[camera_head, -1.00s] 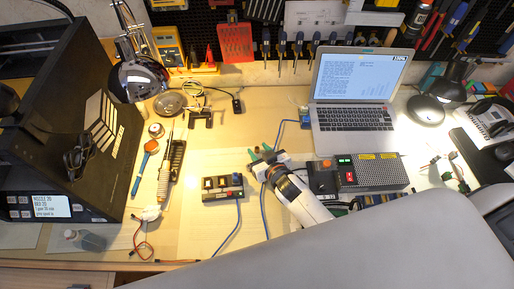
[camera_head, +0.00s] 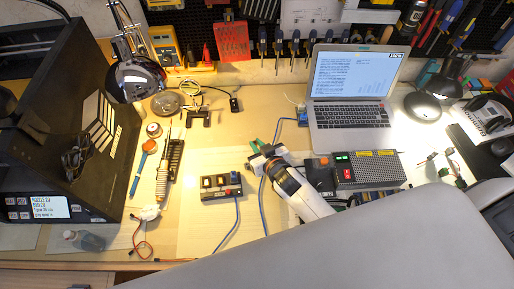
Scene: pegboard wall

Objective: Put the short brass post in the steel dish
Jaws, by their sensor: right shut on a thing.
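The steel dish (camera_head: 166,103) is a round, shallow, shiny disc near the back of the bench, left of centre. My right gripper (camera_head: 266,145), with green fingertips, is in the middle of the bench, well to the right of the dish and nearer the front. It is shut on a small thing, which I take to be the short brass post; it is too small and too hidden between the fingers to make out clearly. My left gripper is not in view.
A dark socket block (camera_head: 221,186) with a blue cable lies left of my right gripper. A dark bracket (camera_head: 199,116) stands between gripper and dish. The laptop (camera_head: 350,117) and a grey power box (camera_head: 368,169) are to the right. A lamp (camera_head: 139,79) hangs close to the dish.

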